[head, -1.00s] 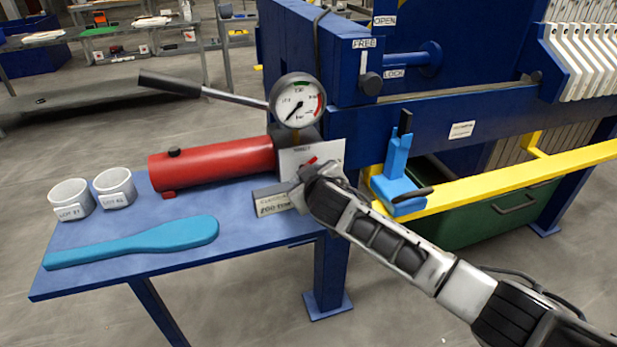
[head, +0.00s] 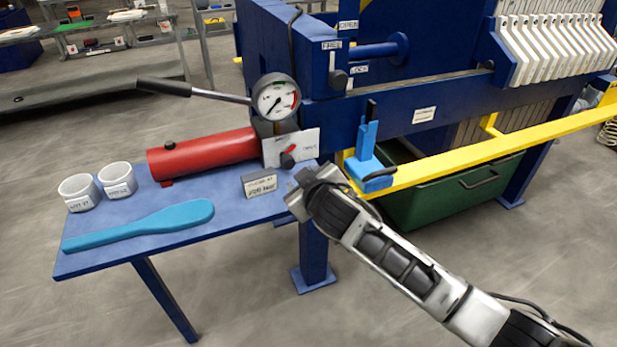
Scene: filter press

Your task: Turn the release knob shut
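The release knob (head: 288,156) is a small red knob on a pale plate (head: 306,143) at the right end of the red pump cylinder (head: 205,154). Its pointer slants up to the right; the plate's lettering is too small to read surely. The pressure gauge (head: 275,98) stands above it, its needle pointing to the lower left. My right gripper (head: 294,203) is below and slightly right of the knob, apart from it, near the table's right edge. Its fingers are seen from behind, so I cannot tell their opening. My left gripper is out of view.
A small label block (head: 260,185) stands just left of my gripper. A blue scraper (head: 140,226) and two white cups (head: 117,179) lie on the blue table (head: 110,263). The pump lever (head: 190,90) reaches left.

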